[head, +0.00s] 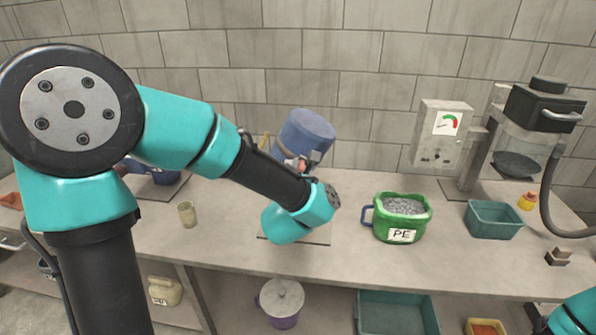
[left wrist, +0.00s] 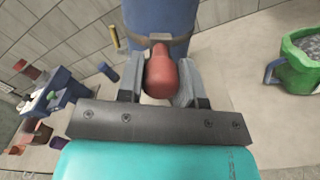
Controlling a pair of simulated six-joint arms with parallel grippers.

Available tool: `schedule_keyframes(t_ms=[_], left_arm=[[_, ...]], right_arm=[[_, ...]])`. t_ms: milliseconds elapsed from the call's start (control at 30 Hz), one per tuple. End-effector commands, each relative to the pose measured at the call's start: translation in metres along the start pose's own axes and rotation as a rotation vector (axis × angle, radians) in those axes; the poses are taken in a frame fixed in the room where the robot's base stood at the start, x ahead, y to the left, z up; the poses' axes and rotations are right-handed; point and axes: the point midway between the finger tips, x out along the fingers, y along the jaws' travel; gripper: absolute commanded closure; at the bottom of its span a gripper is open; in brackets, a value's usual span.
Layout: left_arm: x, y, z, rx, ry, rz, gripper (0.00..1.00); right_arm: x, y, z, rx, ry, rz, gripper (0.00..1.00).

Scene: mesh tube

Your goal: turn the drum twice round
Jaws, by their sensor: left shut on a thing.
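The blue drum (head: 307,131) stands at the back of the bench near the wall, partly hidden behind my left arm. In the left wrist view the drum (left wrist: 157,18) is at the top, with a grey band around it. A red knob or handle (left wrist: 161,72) sits in front of it. My left gripper (left wrist: 161,78) has its fingers on both sides of the red handle and is shut on it. In the head view the left gripper (head: 301,163) is mostly hidden by its own wrist. The right gripper is not in view; only part of my right arm shows at the lower right.
A green PE tub (head: 401,218) of grey pellets with a blue handle stands right of the drum. A teal bin (head: 493,220), a gauge box (head: 442,135) and a black-topped machine (head: 540,108) are further right. A small beige cup (head: 187,214) stands left.

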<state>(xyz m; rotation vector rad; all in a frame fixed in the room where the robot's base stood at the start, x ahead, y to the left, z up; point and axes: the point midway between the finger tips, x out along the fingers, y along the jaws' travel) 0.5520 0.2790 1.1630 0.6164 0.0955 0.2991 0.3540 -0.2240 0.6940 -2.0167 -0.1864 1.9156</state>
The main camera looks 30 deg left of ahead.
Motion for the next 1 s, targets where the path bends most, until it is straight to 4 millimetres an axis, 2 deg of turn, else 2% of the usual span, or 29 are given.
schedule_keyframes(t_ms=[167, 200, 467, 767, 1000], left_arm=[[0.000, -0.001, 0.000, -0.001, 0.001, -0.003, 1.00], [0.000, -0.001, 0.000, -0.001, 0.001, -0.003, 0.66], [0.000, -0.001, 0.000, -0.001, 0.000, -0.002, 0.42], [-0.002, -0.001, 0.000, -0.002, 0.000, -0.002, 0.42], [-0.024, -0.005, 0.004, -0.002, -0.007, -0.009, 0.42]], right_arm=[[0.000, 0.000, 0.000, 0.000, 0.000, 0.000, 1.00], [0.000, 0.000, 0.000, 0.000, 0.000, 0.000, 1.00], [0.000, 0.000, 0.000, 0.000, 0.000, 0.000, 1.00], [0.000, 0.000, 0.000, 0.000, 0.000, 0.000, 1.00], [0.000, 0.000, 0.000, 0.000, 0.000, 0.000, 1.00]])
